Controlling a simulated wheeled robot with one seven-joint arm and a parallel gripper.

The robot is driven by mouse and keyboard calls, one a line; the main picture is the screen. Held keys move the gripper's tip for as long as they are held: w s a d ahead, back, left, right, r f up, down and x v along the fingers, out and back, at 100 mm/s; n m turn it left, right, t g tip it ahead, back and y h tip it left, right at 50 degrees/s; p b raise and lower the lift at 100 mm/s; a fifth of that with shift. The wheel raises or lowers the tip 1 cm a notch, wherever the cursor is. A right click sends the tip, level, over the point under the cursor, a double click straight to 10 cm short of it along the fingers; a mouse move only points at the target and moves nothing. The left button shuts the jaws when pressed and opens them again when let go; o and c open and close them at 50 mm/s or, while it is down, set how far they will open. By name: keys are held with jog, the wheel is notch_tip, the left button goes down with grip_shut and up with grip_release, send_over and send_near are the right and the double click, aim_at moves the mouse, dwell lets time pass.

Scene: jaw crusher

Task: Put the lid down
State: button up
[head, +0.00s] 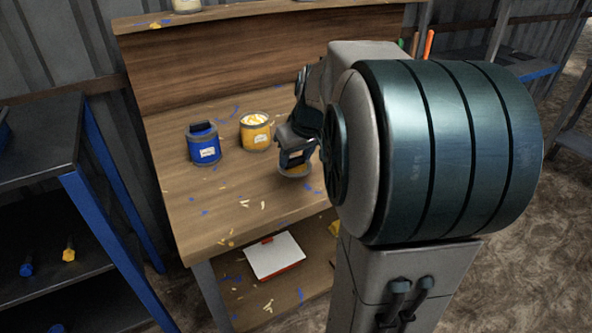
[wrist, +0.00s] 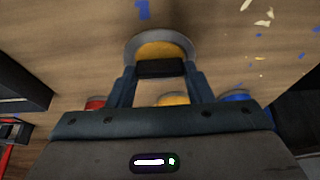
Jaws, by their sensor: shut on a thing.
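The lid (head: 294,173) is a round disc with a grey rim and a yellow middle, and it also shows in the wrist view (wrist: 160,48). My gripper (head: 297,158) is shut on the lid's dark handle, with a finger on each side of it in the wrist view (wrist: 160,68). The lid is over the bare wooden workbench (head: 225,225); I cannot tell whether it touches the wood. A yellow can (head: 255,136) with a pale yellow top stands left of the gripper. A blue can (head: 204,148) with a dark handled top stands further left.
A dark shelf with blue legs (head: 100,190) is at the left. A white and red flat object (head: 274,256) lies on the bench's lower shelf. The bench front is clear except for paint flecks. My arm hides the bench's right side.

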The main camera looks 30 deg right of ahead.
aim_at(296, 168)
jog(key=shift+f+b, duration=0.5)
jog(key=shift+f, duration=1.5)
jog(key=shift+f, duration=0.2)
jog(key=o, duration=0.9)
jog(key=shift+r, duration=0.1)
jog(key=shift+o, duration=0.2)
jog(key=shift+r, duration=0.1)
